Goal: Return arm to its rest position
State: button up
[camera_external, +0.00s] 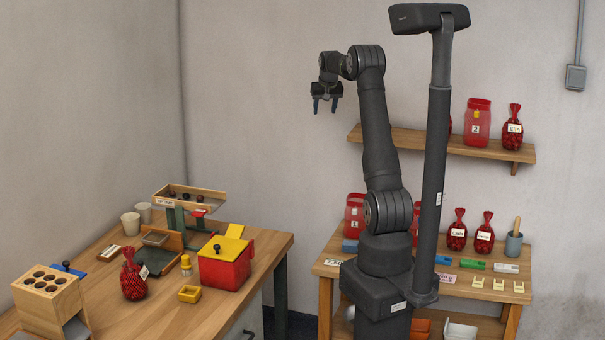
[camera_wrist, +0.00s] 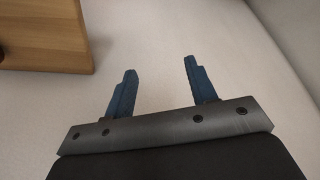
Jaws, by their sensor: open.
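My gripper (camera_external: 324,104) is raised high in front of the bare wall in the external view, with its fingers pointing down. In the wrist view my gripper (camera_wrist: 160,83) shows two blue fingers set wide apart with nothing between them. The gripper is open and empty, and touches nothing. My arm stands upright on its base, its upper part bent over toward the left.
The left table (camera_external: 175,315) holds a red net bag (camera_external: 133,277), a red box with a yellow lid (camera_external: 226,262), a wooden block with holes (camera_external: 46,292) and a raised tray (camera_external: 190,203). A shelf (camera_external: 385,139) and right table (camera_external: 522,270) hold red bags. Air around my gripper is clear.

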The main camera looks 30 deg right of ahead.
jog(key=w+a+f+n, duration=0.1)
jog(key=w+a+f, duration=0.1)
jog(key=a, duration=0.8)
jog(key=w+a+f+n+y, duration=0.1)
jog(key=w+a+f+n, duration=0.1)
jog(key=a, duration=0.9)
jog(key=w+a+f+n+y, duration=0.1)
jog(key=w+a+f+n, duration=0.1)
jog(key=a, duration=0.9)
jog(key=shift+w+f, duration=0.45)
jog(key=shift+w, duration=0.2)
jog(key=shift+o, duration=0.2)
